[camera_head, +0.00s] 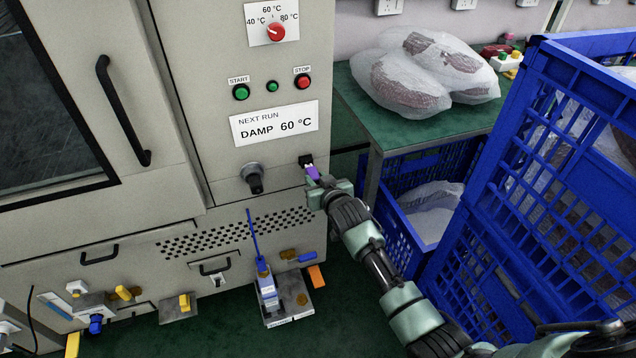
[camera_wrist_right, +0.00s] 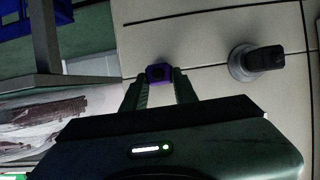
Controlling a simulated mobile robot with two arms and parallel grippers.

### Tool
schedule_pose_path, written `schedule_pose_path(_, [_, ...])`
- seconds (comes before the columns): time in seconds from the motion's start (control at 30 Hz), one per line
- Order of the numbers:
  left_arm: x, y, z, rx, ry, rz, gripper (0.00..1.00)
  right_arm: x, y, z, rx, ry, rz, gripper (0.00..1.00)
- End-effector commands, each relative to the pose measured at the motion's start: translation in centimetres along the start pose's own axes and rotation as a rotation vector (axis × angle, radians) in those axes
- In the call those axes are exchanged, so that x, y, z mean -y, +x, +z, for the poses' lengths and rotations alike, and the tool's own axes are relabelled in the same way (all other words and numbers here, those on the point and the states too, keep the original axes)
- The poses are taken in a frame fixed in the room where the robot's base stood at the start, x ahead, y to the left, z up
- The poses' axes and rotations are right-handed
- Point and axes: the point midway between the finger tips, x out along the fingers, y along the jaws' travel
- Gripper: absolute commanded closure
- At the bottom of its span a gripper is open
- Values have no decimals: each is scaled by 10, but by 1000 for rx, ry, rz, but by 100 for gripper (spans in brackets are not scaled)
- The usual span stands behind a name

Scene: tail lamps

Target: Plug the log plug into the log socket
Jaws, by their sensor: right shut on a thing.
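A small purple plug (camera_head: 312,172), which I take as the log plug, is at the front panel of the machine, right of a dark knob. My right gripper (camera_head: 316,180) is shut on it. In the right wrist view the purple plug (camera_wrist_right: 159,66) sits between the fingertips, its dark end facing the camera. A small black socket (camera_head: 305,160) on the panel lies just beyond the plug. The plug's front touches or nearly touches it; I cannot tell whether it is seated. My left gripper is not in view.
The dark knob (camera_head: 254,178) sticks out of the panel left of my gripper. A green table (camera_head: 360,112) with wrapped bundles (camera_head: 425,72) stands to the right. Blue crates (camera_head: 480,200) stand beside my right arm. A grey stand (camera_head: 288,310) with a blue upright is below.

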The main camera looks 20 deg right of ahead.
Motion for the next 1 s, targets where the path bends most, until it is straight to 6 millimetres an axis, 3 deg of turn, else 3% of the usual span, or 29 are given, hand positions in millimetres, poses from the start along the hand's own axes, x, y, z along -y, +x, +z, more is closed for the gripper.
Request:
schedule_pose_path(0.5, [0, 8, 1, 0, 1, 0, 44, 0, 17, -7, -1, 1, -1, 100])
schedule_pose_path(1.0, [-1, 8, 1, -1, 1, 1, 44, 0, 17, -7, 0, 0, -1, 100])
